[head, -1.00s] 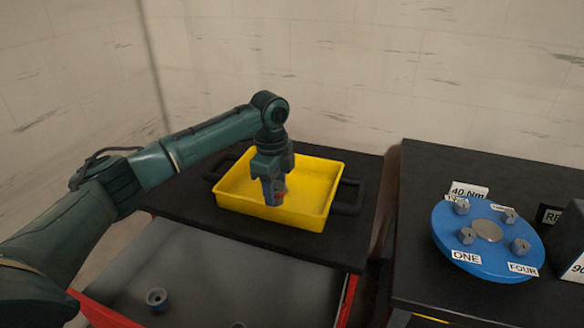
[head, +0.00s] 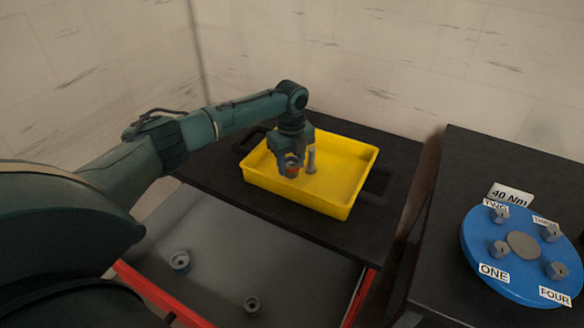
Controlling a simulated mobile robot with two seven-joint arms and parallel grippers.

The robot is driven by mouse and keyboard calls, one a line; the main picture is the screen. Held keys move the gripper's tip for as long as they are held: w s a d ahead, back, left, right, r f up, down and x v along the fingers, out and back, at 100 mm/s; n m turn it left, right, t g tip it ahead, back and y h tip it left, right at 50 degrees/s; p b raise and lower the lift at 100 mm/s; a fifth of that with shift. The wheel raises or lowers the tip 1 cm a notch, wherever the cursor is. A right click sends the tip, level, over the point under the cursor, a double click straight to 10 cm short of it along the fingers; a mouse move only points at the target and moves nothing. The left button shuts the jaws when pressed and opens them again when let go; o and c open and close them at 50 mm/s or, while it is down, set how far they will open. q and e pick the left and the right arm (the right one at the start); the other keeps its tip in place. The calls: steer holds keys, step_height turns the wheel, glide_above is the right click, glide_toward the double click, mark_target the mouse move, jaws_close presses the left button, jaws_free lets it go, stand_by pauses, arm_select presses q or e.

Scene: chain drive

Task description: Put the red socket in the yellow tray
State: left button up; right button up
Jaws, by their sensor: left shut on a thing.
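My left gripper (head: 293,159) is above the yellow tray (head: 330,207), over its left part. It is shut on the red socket (head: 292,171), a small piece with a red band, largely covered by the fingers. I cannot tell whether the socket touches the tray floor. My right gripper is not in view.
An open red-edged drawer (head: 225,255) in front of the tray holds a blue-ringed socket (head: 180,261) and a dark grey socket (head: 251,304). At right, a black table carries a blue disc (head: 495,275) with several grey nuts and labels.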

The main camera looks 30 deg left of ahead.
arm_select(q)
steer(key=shift+f, duration=1.2)
steer(key=shift+f, duration=0.2)
steer(key=o, duration=1.1)
step_height(320, 180, up, 12)
steer(key=shift+r+b, duration=0.25)
steer(key=shift+b, duration=0.1)
steer(key=shift+f, duration=0.1)
